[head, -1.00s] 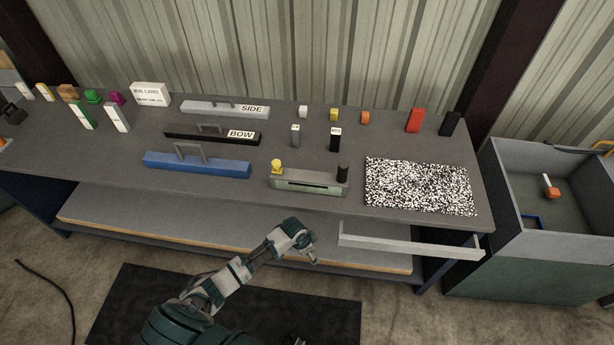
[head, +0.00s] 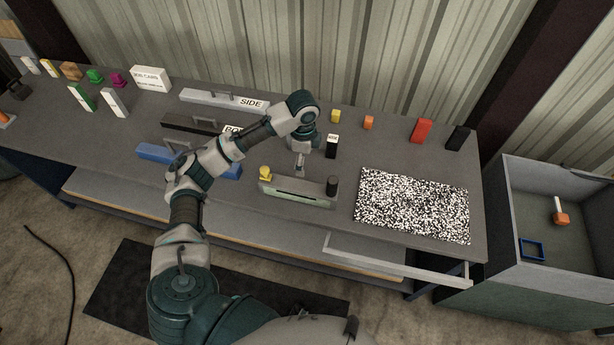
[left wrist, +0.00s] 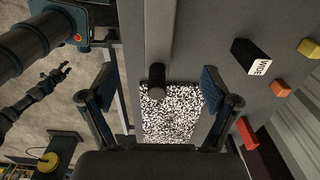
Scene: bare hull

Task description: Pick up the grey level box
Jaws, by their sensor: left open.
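The grey level box (head: 297,193) is a long grey block near the front edge of the table. A small dark gripper (left wrist: 62,72), seemingly my right, shows at the left there.
A black-and-white speckled mat (head: 412,205) lies right of the box. A black block (head: 332,147) stands behind it. The blue handled bar (head: 155,153) is to its left, partly behind my arm.

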